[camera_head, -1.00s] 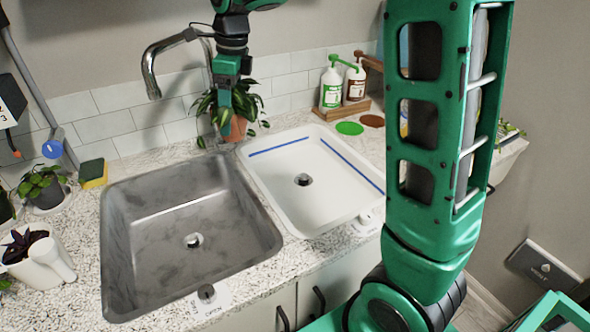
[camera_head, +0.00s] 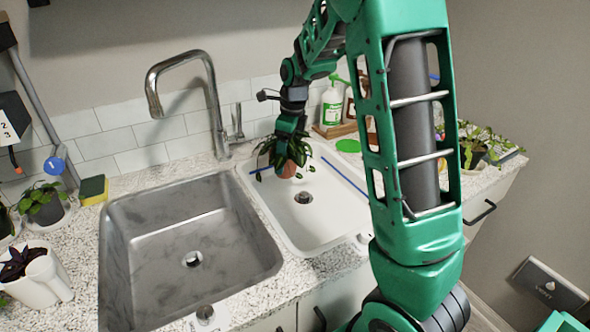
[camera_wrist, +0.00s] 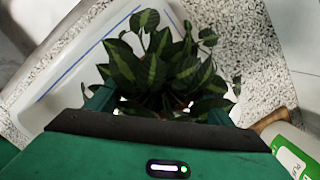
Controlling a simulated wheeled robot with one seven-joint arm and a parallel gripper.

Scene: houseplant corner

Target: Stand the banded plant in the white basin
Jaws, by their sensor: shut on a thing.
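The banded plant (camera_head: 268,152) has dark green leaves with pale central bands and a terracotta pot (camera_head: 286,168). My gripper (camera_head: 288,138) is shut on it and holds it over the back part of the white basin (camera_head: 325,232). In the wrist view the banded leaves (camera_wrist: 155,70) fill the middle between my fingers, and the pot is mostly hidden under them. The basin has blue stripes along its edges and a drain (camera_head: 303,197); its floor looks empty. I cannot tell the exact height of the pot above the floor.
A grey steel sink (camera_head: 192,250) lies left of the basin, with a tall faucet (camera_head: 215,110) behind it. A green-labelled bottle (camera_head: 331,106) stands behind the basin beside a green disc (camera_head: 348,146). A sponge (camera_head: 94,190) and potted plants are at the left; more plants stand at the right.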

